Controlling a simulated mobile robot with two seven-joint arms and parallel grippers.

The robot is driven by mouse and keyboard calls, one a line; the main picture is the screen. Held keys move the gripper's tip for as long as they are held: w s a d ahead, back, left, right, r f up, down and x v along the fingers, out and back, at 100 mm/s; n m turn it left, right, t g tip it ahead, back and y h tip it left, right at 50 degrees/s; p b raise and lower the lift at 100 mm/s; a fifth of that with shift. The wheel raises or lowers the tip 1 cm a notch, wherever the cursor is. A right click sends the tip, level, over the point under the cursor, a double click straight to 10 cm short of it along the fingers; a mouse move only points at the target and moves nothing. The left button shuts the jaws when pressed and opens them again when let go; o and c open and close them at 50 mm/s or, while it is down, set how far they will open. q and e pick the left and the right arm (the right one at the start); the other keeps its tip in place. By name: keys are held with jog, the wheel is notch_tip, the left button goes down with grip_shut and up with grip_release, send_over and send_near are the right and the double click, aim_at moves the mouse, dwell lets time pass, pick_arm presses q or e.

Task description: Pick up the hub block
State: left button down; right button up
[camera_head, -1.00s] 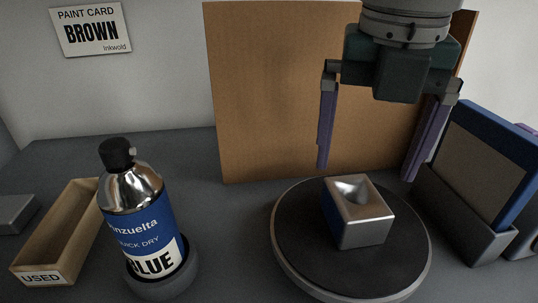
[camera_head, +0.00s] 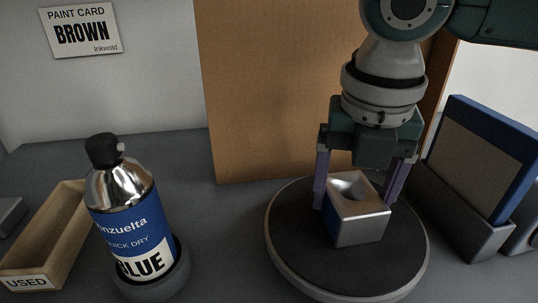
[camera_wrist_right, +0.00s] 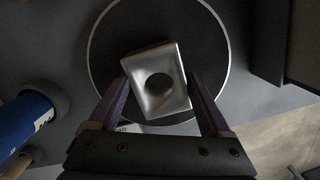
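The hub block (camera_head: 360,222) is a silvery metal block with a round hollow in its top and a blue face on its left side. It sits on the dark round turntable (camera_head: 290,255). My right gripper (camera_head: 358,200) is lowered at the block, one finger at its left side and the other behind its right side. In the right wrist view the block (camera_wrist_right: 140,72) lies between the two purple fingers (camera_wrist_right: 160,88), which are spread wide with small gaps visible beside it. My left gripper is not in view.
A BLUE spray can (camera_head: 130,222) stands in a round holder at left, beside a wooden tray marked USED (camera_head: 28,282). A brown board (camera_head: 270,90) stands behind the turntable. A blue-framed panel in a grey holder (camera_head: 465,228) stands close on the right. A BROWN paint card (camera_head: 80,30) hangs on the wall.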

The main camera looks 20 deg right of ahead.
grip_shut()
dwell(0.4)
